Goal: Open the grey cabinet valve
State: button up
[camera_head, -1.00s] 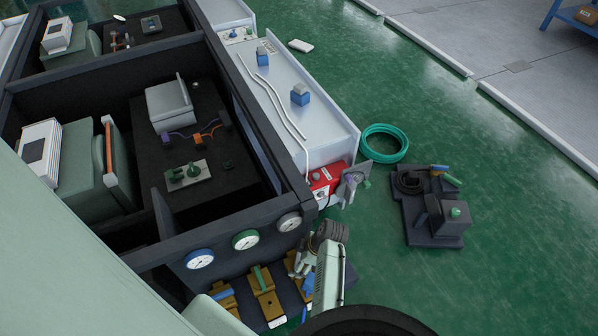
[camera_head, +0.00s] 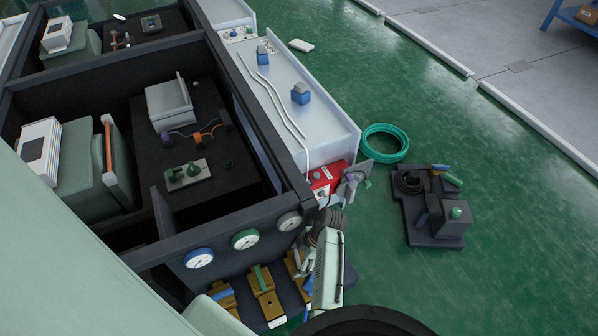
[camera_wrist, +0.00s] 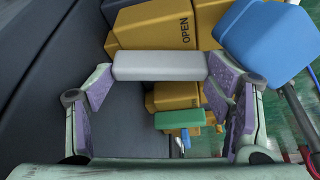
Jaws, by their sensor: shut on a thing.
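The grey valve handle (camera_wrist: 160,65) is a pale grey bar lying crosswise in the wrist view, above a yellow valve body. My gripper (camera_wrist: 160,82) has its purple-padded fingers at both ends of this bar and is shut on it.
Valves with a blue handle (camera_head: 221,294) and a green handle (camera_head: 259,278) stand to the left of my gripper. Several gauges (camera_head: 245,239) line the cabinet edge above. A red box (camera_head: 325,177) is close behind the arm. Green floor at the right is mostly open.

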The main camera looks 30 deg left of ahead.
jog(key=o, duration=1.1)
jog(key=shift+o, duration=0.3)
jog(key=shift+w, duration=0.15)
jog(key=shift+r, duration=0.1)
